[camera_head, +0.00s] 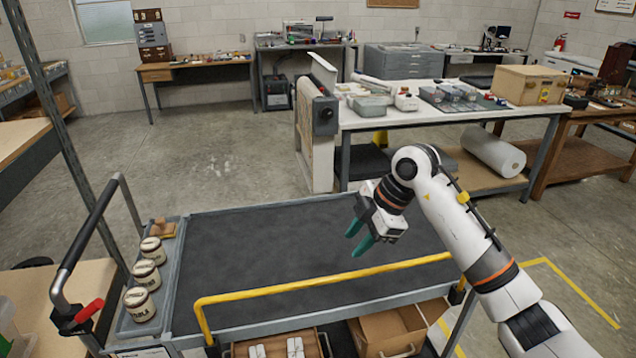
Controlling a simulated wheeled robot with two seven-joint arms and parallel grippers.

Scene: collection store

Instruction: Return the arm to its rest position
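My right arm (455,230) comes in from the lower right, white with dark and orange bands. It is bent at an elbow-like joint, and its gripper hangs downward. My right gripper (358,238) has two teal fingers that stand apart with nothing between them. It is above the dark top of a cart (270,255), over its right part. The height above the cart top is hard to judge. My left arm and gripper are not in view.
The cart has a yellow rail (330,279) along its near side. Several jars (146,274) stand in a tray at its left end, by a black push handle (84,236). Boxes (389,329) sit below. A white worktable (400,115) stands behind. The cart top is bare.

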